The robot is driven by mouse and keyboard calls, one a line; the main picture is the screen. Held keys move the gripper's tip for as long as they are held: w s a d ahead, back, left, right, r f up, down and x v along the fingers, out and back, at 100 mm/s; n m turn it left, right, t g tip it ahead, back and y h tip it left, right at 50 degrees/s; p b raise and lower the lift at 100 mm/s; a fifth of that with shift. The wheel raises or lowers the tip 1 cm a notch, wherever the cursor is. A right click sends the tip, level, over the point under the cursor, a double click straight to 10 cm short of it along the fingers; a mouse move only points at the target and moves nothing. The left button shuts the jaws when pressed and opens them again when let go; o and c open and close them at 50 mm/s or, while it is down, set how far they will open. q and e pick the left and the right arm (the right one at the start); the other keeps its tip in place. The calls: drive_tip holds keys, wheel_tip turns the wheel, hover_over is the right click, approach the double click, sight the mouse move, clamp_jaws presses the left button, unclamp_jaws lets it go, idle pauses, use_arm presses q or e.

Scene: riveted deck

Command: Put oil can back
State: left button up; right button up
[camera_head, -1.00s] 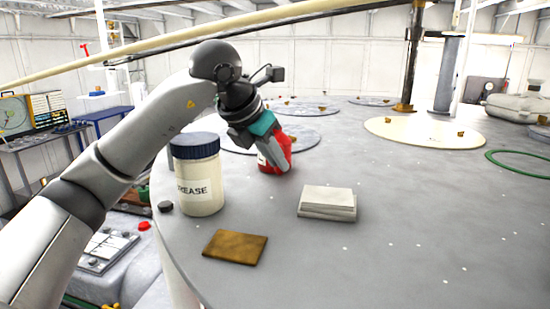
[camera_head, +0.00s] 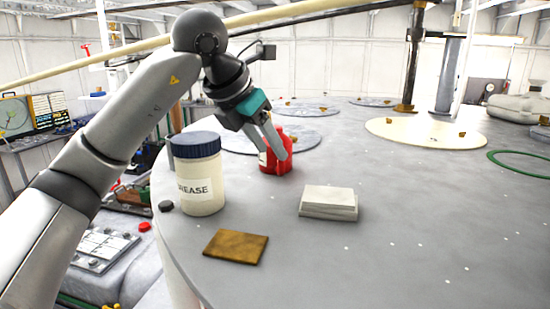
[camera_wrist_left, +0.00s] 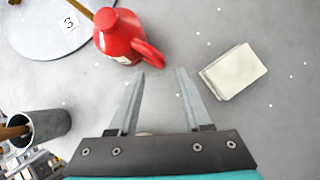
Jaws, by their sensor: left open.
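The red oil can (camera_head: 273,158) stands upright on the grey round deck, with a pale label on its side. My left gripper (camera_head: 275,150) is open and empty. Its fingers come down from the upper left and overlap the can in the head view. The wrist view shows the can outside the gap between the fingertips (camera_wrist_left: 164,72). Whether a finger touches the handle I cannot tell. My right gripper is in neither view.
A grease jar (camera_head: 203,200) with a blue lid stands left of the can, near the deck's edge. A white block (camera_head: 328,202) and a brown pad (camera_head: 235,247) lie in front. A grey disc marked 3 (camera_wrist_left: 35,22) lies beside the can.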

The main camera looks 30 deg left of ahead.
use_arm(q)
drive_tip(key=d+v, duration=0.1)
drive_tip(key=v, duration=0.7)
drive_tip(key=shift+a, duration=0.5)
